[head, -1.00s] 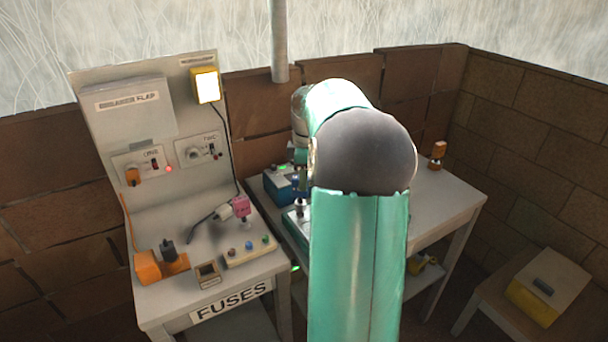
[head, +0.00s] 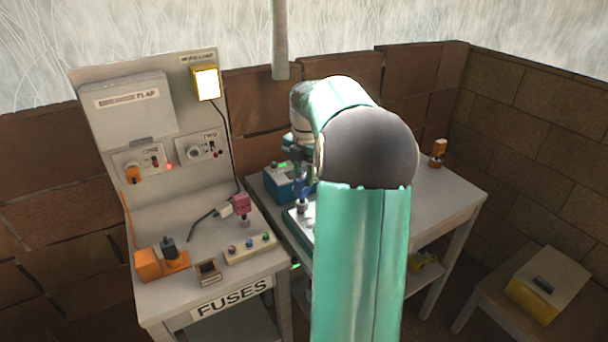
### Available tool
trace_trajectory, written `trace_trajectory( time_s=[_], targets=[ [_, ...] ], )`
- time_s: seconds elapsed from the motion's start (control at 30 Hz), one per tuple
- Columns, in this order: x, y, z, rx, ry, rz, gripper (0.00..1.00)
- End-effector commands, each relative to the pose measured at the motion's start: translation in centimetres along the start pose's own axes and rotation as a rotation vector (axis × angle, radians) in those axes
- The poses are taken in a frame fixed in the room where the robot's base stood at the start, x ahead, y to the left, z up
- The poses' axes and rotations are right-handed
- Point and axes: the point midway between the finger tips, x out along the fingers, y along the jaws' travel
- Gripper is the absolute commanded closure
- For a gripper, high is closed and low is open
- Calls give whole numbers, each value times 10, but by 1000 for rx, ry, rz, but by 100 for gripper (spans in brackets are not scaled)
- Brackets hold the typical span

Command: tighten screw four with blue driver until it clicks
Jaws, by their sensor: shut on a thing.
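My arm crosses the middle of the head view and hides much of the right-hand table. My gripper (head: 301,166) shows only in part, just left of the arm. It is shut on what looks like the blue driver (head: 304,188), held roughly upright over a pale plate (head: 292,217) on the table. A dark, round-topped piece (head: 302,205) stands on the plate right below the driver. I cannot tell whether the driver touches a screw. The screws and their numbers are hidden or too small to make out.
A blue box (head: 281,186) with a green light stands beside the gripper. The fuse bench (head: 205,275) on the left holds a pink plug (head: 240,205) and an orange block (head: 148,265). An orange object (head: 438,152) stands at the table's back right. The table's right part is clear.

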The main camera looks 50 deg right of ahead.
Motion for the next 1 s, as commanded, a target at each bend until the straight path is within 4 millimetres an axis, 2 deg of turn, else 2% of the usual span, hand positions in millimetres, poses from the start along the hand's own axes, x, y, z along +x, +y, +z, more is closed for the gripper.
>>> trace_trajectory(
  time_s=[0.43, 1.0],
  targets=[
    [0, 0, 0, -613, 0, -33, 100],
    [1, -1, 1, -847, 3, -43, 100]
  ],
)
